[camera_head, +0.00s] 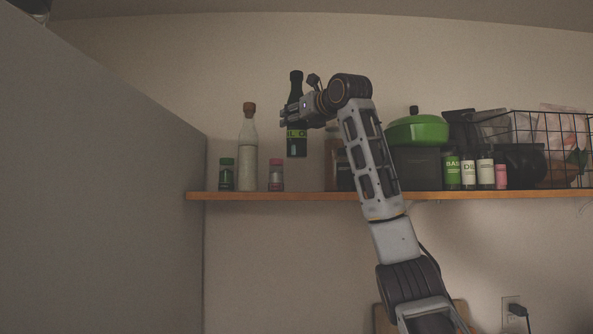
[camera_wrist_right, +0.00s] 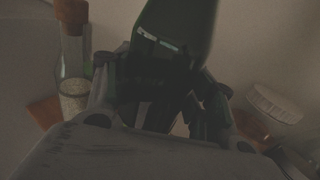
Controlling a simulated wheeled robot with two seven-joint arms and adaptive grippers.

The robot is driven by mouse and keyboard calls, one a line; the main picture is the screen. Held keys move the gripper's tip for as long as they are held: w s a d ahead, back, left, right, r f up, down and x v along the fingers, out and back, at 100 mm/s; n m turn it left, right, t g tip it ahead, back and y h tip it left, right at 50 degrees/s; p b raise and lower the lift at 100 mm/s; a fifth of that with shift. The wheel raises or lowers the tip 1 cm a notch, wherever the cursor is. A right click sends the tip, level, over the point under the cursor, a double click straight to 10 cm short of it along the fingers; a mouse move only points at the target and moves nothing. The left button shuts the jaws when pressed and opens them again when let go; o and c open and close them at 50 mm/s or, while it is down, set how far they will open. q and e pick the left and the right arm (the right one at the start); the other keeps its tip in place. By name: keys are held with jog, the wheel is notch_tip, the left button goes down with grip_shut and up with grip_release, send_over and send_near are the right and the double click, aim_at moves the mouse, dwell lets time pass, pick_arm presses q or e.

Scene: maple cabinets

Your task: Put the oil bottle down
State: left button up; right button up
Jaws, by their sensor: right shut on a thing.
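My left gripper is in neither view.
Left of the oil bottle stand a corked glass bottle (camera_head: 248,150), a green-capped jar (camera_head: 226,174) and a pink-topped jar (camera_head: 276,175). To the right are a green pot (camera_head: 417,130), several spice jars (camera_head: 469,172) and a wire basket (camera_head: 550,150). A grey panel (camera_head: 100,190) fills the left.

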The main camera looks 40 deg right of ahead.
aim_at(297, 151)
jog(key=shift+f, duration=0.6)
jog(key=shift+s+f, duration=0.1)
jog(key=shift+f, duration=0.6)
notch_tip(297, 151, down, 2)
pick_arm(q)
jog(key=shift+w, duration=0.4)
pick_arm(e)
jog(key=shift+f, duration=0.3)
jog(key=shift+f, duration=0.15)
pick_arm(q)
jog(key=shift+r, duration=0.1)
pick_arm(e)
jog(key=shift+f, duration=2.05)
jog(key=o, duration=1.4)
